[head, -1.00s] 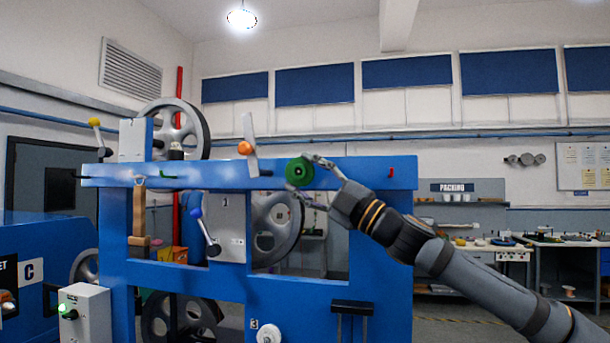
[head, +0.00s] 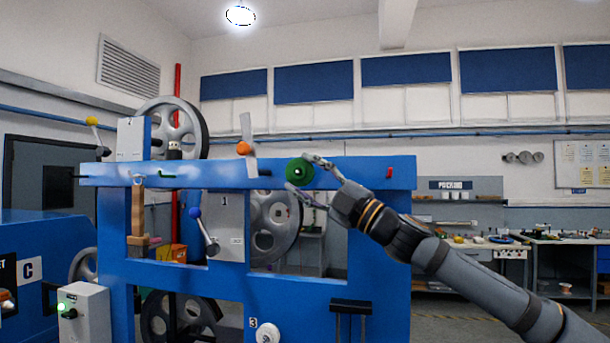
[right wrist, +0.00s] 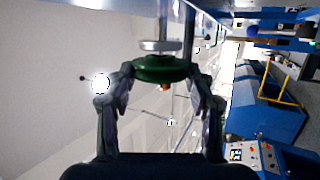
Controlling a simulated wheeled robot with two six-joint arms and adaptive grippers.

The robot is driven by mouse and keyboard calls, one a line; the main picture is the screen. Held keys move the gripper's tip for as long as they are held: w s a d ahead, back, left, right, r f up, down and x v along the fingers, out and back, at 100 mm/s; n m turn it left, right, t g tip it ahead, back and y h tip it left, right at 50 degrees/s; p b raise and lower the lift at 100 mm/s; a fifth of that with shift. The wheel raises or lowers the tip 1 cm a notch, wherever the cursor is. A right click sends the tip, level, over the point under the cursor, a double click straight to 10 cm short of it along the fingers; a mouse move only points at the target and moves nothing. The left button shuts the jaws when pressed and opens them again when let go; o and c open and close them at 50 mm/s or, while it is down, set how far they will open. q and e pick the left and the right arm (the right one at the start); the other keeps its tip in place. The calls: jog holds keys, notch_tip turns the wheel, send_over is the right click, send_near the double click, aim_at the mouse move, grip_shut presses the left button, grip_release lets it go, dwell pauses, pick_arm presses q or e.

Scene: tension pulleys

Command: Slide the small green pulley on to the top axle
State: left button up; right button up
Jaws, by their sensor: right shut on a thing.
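The small green pulley (head: 299,171) is at the front of the blue frame's top beam, right of the orange knob. My right gripper (head: 298,172) is shut on its rim, one finger above and one below. In the right wrist view the green pulley (right wrist: 161,69) sits between both fingertips. A silver axle with a round collar (right wrist: 162,45) lies straight beyond it, in line with its middle. The pulley hides the near end, so I cannot tell whether it is around the axle or just in front. My left gripper is not in view.
A large grey wheel (head: 273,226) stands behind. Workbenches are at the far right.

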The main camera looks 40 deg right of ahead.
jog(key=shift+w+d, duration=0.25)
jog(key=shift+d, duration=0.1)
jog(key=shift+a, duration=0.1)
jog(key=shift+r+p, duration=0.15)
jog(key=shift+p, duration=0.2)
dwell(0.4)
jog(key=o, duration=1.4)
jog(key=shift+w+d+f, duration=0.2)
jog(key=shift+w+d, duration=0.1)
jog(key=shift+d, duration=0.15)
jog(key=shift+o, duration=1.2)
jog(key=shift+s+a+r, duration=0.1)
jog(key=shift+s+a, duration=0.1)
jog(key=shift+a, duration=0.1)
